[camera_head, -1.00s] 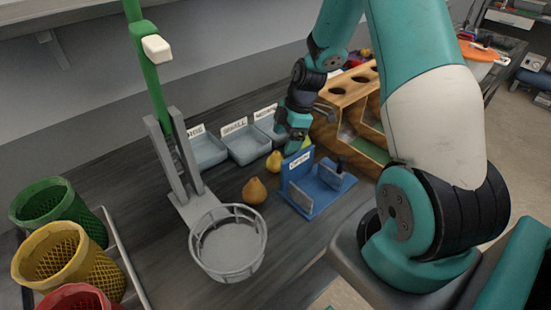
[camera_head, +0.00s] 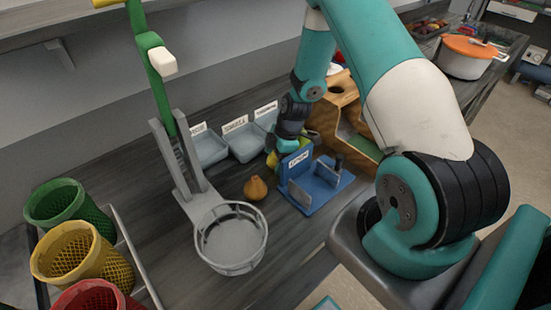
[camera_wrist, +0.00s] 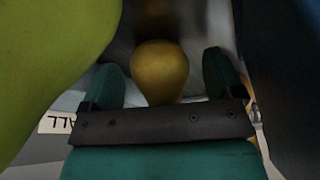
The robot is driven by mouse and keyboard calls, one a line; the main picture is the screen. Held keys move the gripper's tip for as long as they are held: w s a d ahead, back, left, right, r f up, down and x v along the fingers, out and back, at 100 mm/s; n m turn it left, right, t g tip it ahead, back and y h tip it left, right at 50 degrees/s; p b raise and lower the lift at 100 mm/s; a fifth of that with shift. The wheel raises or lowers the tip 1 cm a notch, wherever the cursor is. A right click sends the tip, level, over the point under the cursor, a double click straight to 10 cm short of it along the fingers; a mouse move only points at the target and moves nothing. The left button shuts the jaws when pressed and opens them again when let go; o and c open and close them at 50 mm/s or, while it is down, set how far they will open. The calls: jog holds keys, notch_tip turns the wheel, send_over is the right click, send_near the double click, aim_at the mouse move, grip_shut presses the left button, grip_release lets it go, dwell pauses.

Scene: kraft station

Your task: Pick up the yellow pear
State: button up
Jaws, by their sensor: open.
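The yellow pear (camera_wrist: 160,72) shows in the wrist view between the two teal fingers of my gripper (camera_wrist: 164,78). The fingers are spread with a pear on neither side visibly clamped; contact cannot be told. In the head view, my gripper (camera_head: 284,146) is low over the table, just left of the blue stand. The yellow pear (camera_head: 272,160) is mostly hidden there by the gripper. A brown-orange pear (camera_head: 255,188) stands apart, nearer the camera. A large yellow-green surface (camera_wrist: 40,65) fills the left of the wrist view, close to the lens.
The blue stand (camera_head: 325,190) is close to the gripper's right. Labelled grey trays (camera_head: 243,142) lie behind, and a wooden rack (camera_head: 350,120) to the right. A round grey basket (camera_head: 230,238) stands in front. Green, yellow and red bins (camera_head: 70,250) are at left.

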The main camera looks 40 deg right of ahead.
jog(key=c, duration=1)
jog(key=shift+r, duration=0.1)
